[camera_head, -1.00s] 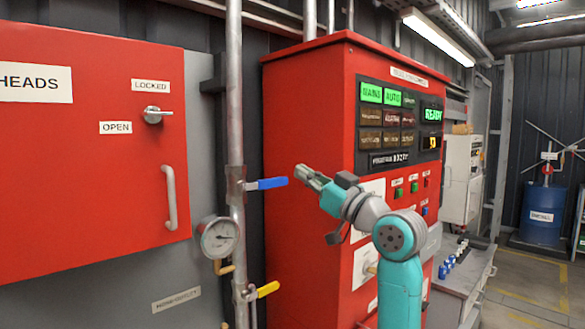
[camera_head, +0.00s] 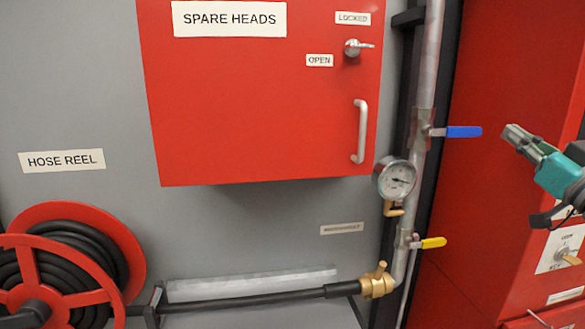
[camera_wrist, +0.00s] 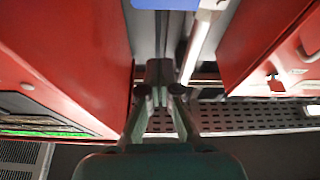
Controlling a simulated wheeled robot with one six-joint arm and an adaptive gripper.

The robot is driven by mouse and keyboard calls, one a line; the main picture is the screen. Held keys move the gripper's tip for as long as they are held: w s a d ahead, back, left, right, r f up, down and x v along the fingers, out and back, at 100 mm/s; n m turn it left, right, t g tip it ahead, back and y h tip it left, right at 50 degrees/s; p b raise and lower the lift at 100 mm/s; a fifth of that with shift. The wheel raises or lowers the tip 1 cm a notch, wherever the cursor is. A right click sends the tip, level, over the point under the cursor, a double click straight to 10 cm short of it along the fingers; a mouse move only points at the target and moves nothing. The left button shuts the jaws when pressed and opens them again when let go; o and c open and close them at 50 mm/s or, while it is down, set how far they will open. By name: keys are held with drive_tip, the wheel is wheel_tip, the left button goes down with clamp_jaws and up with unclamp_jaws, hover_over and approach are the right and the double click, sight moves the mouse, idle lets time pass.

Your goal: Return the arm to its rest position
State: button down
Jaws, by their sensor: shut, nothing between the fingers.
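My gripper (camera_head: 517,137) is at the right edge in the head view, its fingers pointing left toward the pipe. It is shut and empty. Its fingertips are a little to the right of the blue valve handle (camera_head: 463,132), apart from it. In the wrist view my gripper (camera_wrist: 161,72) shows with its fingers together, and part of a blue thing (camera_wrist: 208,4) lies at the top edge. Most of my arm is outside the head view.
A vertical pipe (camera_head: 428,60) carries a gauge (camera_head: 396,179) and a yellow-handled valve (camera_head: 432,243). A red spare heads cabinet (camera_head: 250,110) hangs to the left. A hose reel (camera_head: 60,265) is at lower left. A red panel cabinet (camera_head: 475,210) stands close behind my gripper.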

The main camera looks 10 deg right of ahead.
drive_tip(key=w+a+f+m+g+h, duration=0.1)
drive_tip(key=a+f+m, duration=0.1)
drive_tip(key=f, duration=0.9)
drive_tip(key=w+a+f+m+h, duration=0.1)
drive_tip(key=a+f+m+h, duration=0.15)
drive_tip(key=f, duration=0.85)
drive_tip(key=s+a+f+m+g, duration=0.1)
drive_tip(key=s+a+f, duration=0.3)
drive_tip(key=f, duration=0.6)
drive_tip(key=s+a+f+m+g, duration=0.1)
drive_tip(key=s+a+f, duration=0.3)
drive_tip(key=f, duration=0.5)
drive_tip(key=s+a+f+n+g, duration=0.1)
drive_tip(key=s+a+f, duration=0.3)
drive_tip(key=s+f, duration=0.3)
drive_tip(key=s+a+f+g, duration=0.1)
drive_tip(key=s+a+f, duration=0.3)
drive_tip(key=s, duration=0.5)
drive_tip(key=s+a+n+g+y, duration=0.1)
drive_tip(key=s+a+n, duration=0.1)
drive_tip(key=s, duration=0.8)
drive_tip(key=s+a+n+g+y, duration=0.1)
drive_tip(key=s+a+n, duration=0.1)
drive_tip(key=s, duration=0.8)
drive_tip(key=shift+a+f, duration=0.4)
drive_tip(key=shift+a, duration=0.45)
drive_tip(key=shift+w, duration=0.15)
